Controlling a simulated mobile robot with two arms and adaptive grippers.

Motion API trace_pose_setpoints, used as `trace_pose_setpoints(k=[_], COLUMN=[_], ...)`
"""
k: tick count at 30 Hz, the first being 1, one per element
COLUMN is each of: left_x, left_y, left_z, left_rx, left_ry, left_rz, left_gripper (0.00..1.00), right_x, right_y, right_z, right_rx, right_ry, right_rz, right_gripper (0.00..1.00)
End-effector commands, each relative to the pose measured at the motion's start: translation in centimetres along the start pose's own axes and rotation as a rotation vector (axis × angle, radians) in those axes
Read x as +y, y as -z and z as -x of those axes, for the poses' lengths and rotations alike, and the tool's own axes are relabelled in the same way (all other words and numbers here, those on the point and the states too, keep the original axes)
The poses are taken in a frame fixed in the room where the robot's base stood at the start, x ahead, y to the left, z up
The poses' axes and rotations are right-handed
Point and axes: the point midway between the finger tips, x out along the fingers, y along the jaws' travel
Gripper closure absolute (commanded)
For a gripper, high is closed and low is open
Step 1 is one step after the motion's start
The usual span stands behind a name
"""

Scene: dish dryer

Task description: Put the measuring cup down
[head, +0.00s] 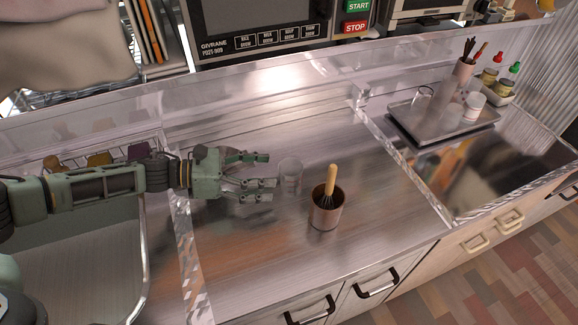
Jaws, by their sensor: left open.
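The clear measuring cup (291,178) stands upright on the steel counter, near the middle of the head view. My left gripper (268,177) comes in from the left, with its fingers spread open just left of the cup. A small gap seems to lie between the fingertips and the cup, though I cannot tell whether one touches it. My right gripper is not in view.
A copper-coloured pot (325,214) with a wooden-handled whisk (331,180) stands just right of the cup. A dark tray (440,125) with several containers is at the back right. A sink basin (85,255) lies at the left. The front counter is clear.

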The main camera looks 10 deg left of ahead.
Motion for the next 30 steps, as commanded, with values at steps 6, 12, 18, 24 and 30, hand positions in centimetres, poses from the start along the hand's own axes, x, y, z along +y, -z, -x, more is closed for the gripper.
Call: trace_pose_setpoints(k=[6,12,18,24,30], left_x=[-0.2,-0.8,-0.8,-0.8,-0.8], left_y=[-0.3,-0.3,-0.1,0.0,0.0], left_z=[-2.5,-5.5,-7.0,-7.0,-7.0], left_rx=[-0.001,0.000,0.001,0.001,0.001], left_ry=[0.002,0.002,0.000,-0.001,-0.001], left_rz=[-0.001,-0.001,-0.002,-0.002,-0.002], left_gripper=[0.33,0.33,0.33,0.33,0.50], right_x=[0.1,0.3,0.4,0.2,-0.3], right_y=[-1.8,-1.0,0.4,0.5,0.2], right_z=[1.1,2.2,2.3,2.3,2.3], right_rx=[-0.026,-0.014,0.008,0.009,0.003], right_ry=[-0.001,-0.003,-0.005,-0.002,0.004], right_rz=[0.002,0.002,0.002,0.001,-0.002], right_gripper=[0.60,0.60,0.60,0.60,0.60])
